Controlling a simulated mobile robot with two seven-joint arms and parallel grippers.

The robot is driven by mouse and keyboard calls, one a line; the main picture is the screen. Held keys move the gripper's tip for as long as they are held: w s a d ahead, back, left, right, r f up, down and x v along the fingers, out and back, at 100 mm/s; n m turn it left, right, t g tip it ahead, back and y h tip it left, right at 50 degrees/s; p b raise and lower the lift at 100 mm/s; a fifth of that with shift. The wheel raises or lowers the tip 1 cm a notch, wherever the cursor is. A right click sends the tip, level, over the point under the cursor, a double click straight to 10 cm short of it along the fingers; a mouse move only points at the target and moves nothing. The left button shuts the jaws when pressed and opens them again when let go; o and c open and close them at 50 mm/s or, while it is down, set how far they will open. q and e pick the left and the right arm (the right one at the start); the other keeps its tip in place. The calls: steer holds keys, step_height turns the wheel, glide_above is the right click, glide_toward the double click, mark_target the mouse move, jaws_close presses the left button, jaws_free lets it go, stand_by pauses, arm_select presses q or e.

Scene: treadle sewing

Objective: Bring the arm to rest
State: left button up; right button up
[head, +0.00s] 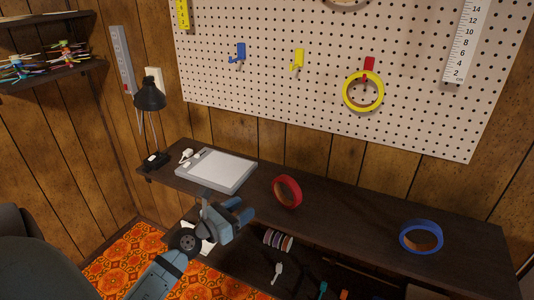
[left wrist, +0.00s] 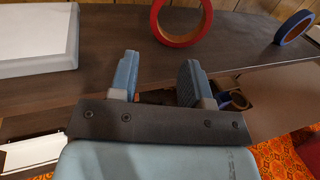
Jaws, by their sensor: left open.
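My left gripper (head: 240,212) is in front of the dark wooden desk (head: 340,225), with its arm coming in from the lower left. In the left wrist view its two fingers (left wrist: 157,78) are apart with nothing between them. A red tape ring (head: 287,191) stands on edge on the desk, just beyond and to the right of the gripper, not touching it. The red ring also shows in the left wrist view (left wrist: 181,40), beyond the fingers. A blue tape ring (head: 421,237) is on the right part of the desk. My right gripper is not in view.
A light flat box-like pad (head: 216,169) and a black lamp (head: 150,96) are on the desk's left part. A yellow ring (head: 363,92) hangs on the pegboard (head: 330,40). Small spools (head: 278,240) sit below the desktop. An orange patterned rug (head: 130,260) covers the floor.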

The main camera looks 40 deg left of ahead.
arm_select(q)
steer(key=shift+d, duration=0.1)
steer(key=s+d+f+n+g, duration=0.2)
steer(key=s+d+f+n, duration=0.2)
steer(key=d+n, duration=0.55)
steer(key=s+d+f+n+g+h, duration=0.15)
steer(key=s+d+f+n, duration=0.35)
steer(key=n, duration=0.8)
steer(key=s+d+f+n+g, duration=0.2)
steer(key=s+d+f+n, duration=0.15)
steer(key=d+n, duration=0.65)
step_height(320, 180, up, 16)
steer(key=s+a+n+g+p, duration=0.1)
steer(key=a+n+p, duration=0.1)
steer(key=p, duration=2.3)
steer(key=shift+s+p, duration=0.15)
steer(key=shift+p, duration=0.25)
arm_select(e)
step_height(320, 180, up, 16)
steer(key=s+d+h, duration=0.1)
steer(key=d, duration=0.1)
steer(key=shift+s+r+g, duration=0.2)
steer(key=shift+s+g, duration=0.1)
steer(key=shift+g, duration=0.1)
